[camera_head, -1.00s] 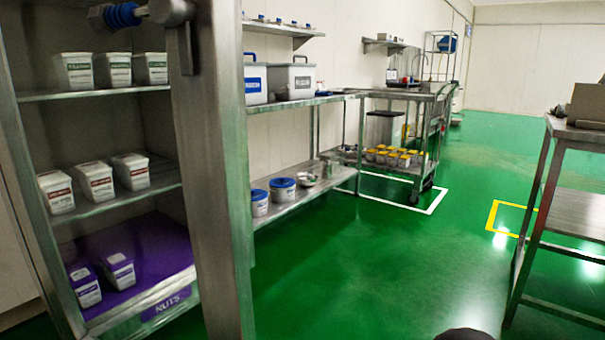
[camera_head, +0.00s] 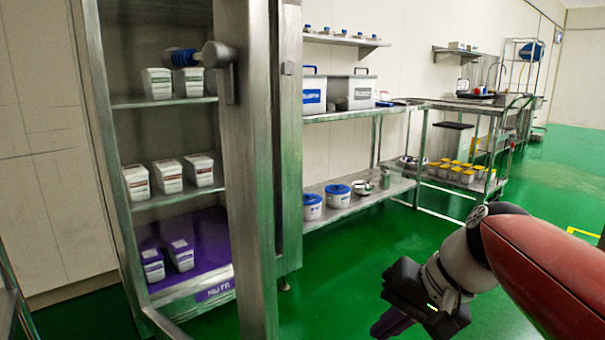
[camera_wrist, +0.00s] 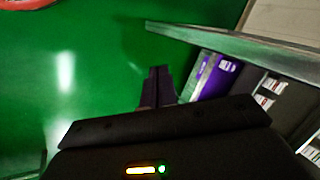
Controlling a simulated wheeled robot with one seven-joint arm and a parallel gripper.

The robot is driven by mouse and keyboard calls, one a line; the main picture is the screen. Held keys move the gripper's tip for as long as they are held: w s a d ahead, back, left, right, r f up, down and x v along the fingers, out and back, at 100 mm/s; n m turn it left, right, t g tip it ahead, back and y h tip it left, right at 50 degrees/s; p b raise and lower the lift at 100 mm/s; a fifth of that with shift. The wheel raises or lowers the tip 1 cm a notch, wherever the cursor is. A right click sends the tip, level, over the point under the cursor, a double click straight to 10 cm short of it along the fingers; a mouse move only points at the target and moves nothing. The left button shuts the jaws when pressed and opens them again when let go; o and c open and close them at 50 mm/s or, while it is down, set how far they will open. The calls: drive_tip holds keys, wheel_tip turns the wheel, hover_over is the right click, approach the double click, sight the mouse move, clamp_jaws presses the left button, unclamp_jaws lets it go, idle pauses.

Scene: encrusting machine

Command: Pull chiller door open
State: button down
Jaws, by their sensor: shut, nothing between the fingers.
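The chiller (camera_head: 285,180) is a tall steel cabinet at the left in the head view. Its steel-framed door (camera_head: 250,190) stands out at an angle from the shelf fronts, so it looks partly open. The shelves show through the frame. My gripper (camera_head: 388,326) is at the lower right, below the handle and apart from the door. In the wrist view, its fingers (camera_wrist: 158,74) are together and empty, over green floor, with a steel edge beyond.
The chiller holds white tubs (camera_head: 168,176) and a purple lower shelf (camera_head: 208,288). To its right, a steel wall rack (camera_head: 365,208) carries bins and blue-lidded tubs. A trolley (camera_head: 500,140) stands farther back. Green floor (camera_head: 350,265) lies open in front of the rack.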

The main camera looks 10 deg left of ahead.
drive_tip(key=w+a+r+n+g+y+p, duration=0.25)
drive_tip(key=w+r+g+y, duration=0.2)
drive_tip(key=w+r, duration=0.45)
drive_tip(key=w+a+r+n+g+y+p, duration=0.2)
drive_tip(key=w+a+r+g+y+p, duration=0.1)
drive_tip(key=w+r+y, duration=0.45)
drive_tip(key=s+a+r+h+b, duration=0.1)
drive_tip(key=s+a, duration=0.5)
drive_tip(key=a, duration=0.4)
drive_tip(key=shift+s+a, duration=0.25)
drive_tip(key=shift+a, duration=0.15)
drive_tip(key=shift+r, duration=0.1)
